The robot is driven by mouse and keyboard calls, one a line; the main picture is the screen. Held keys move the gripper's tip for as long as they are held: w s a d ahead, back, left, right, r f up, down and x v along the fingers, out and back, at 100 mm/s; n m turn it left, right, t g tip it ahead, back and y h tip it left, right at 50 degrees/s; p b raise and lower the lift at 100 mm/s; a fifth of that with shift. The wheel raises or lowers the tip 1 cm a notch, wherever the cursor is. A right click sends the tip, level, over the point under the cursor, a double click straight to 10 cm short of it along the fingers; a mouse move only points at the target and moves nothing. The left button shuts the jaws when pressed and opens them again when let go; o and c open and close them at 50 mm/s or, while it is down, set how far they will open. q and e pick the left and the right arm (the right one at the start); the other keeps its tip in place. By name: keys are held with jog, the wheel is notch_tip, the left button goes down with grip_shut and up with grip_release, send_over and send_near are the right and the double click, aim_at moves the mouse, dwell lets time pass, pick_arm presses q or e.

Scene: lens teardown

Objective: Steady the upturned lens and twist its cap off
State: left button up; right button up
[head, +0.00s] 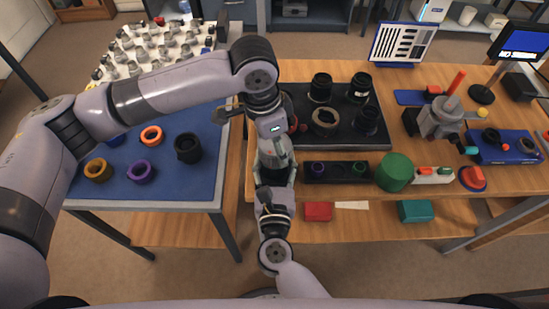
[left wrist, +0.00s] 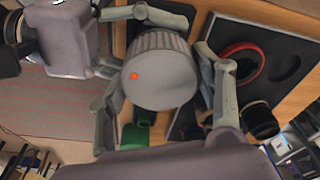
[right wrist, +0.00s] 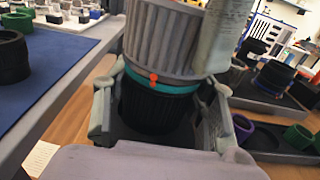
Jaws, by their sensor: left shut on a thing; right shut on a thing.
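The upturned lens stands upright between my two grippers, with its grey ribbed cap (left wrist: 158,75) on top. The cap bears an orange-red dot. In the right wrist view the cap (right wrist: 163,35) sits above a teal ring (right wrist: 160,85) and the lens's black ribbed body (right wrist: 155,108); orange dots on cap and ring are nearly in line. My left gripper (left wrist: 163,85) is shut around the cap's sides. My right gripper (right wrist: 160,115) is shut around the black body lower down. In the head view my left wrist hides most of the lens.
A dark tray (head: 375,135) with several black lens parts lies behind. A green cylinder (head: 394,172) and a dark holder (head: 337,172) stand right. The blue mat (head: 205,185) at left holds several rings, including an orange one (head: 151,135). The floor gap between tables is clear.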

pick_arm(q)
jog(key=shift+n, duration=0.6)
jog(key=shift+r, duration=1.2)
jog(key=shift+r, duration=2.35)
pick_arm(e)
jog(key=o, duration=1.6)
jog(key=shift+o, duration=0.2)
pick_arm(q)
jog(key=shift+f, duration=0.2)
pick_arm(e)
jog(key=shift+s+r, duration=0.35)
jog(key=shift+s, duration=1.15)
jog(key=shift+s+r, duration=0.3)
jog(key=shift+s, duration=1.2)
jog(key=shift+s+r, duration=0.35)
jog(key=shift+s, duration=1.15)
